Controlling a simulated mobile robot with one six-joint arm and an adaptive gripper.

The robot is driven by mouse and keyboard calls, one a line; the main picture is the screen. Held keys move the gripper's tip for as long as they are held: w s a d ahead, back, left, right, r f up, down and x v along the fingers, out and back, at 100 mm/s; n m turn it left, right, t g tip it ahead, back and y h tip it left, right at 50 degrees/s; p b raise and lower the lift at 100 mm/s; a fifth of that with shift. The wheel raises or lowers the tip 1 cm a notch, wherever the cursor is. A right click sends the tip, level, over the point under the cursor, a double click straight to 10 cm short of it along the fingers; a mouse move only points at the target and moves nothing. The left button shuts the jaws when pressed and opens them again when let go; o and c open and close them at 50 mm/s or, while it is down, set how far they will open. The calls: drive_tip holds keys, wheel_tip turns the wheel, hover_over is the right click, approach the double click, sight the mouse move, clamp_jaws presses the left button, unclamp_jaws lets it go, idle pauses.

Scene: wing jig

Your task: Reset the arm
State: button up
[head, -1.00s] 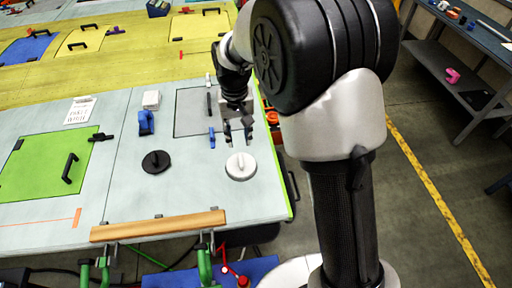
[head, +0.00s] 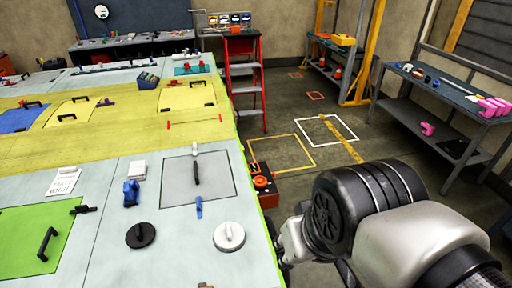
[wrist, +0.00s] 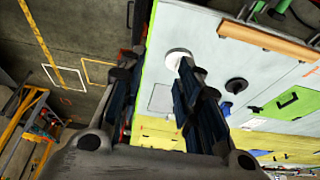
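My arm is folded at the lower right of the head view, off the right side of the wing table (head: 100,235). My gripper (wrist: 160,62) shows in the wrist view with its two dark fingers well apart and nothing between them. In the head view its fingers are hidden or too unclear to make out. The grey panel (head: 215,185) lies on the table with a black handle (head: 197,173), a blue latch (head: 199,207) at its near edge and a small pale latch (head: 194,149) at its far edge. A white round disc (head: 229,236) lies nearby.
A black disc (head: 140,235), a blue clamp (head: 131,193) and a green panel (head: 35,240) are on the table. A red ladder (head: 245,80) stands behind. A grey shelf bench (head: 440,95) stands at right.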

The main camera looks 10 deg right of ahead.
drive_tip(key=shift+s+d+f, duration=0.15)
drive_tip(key=shift+s+f, duration=0.15)
drive_tip(key=shift+s, duration=0.4)
wheel_tip(320, 180, down, 16)
drive_tip(key=b, duration=1.5)
drive_tip(key=shift+r+b, duration=0.25)
drive_tip(key=shift+b, duration=0.05)
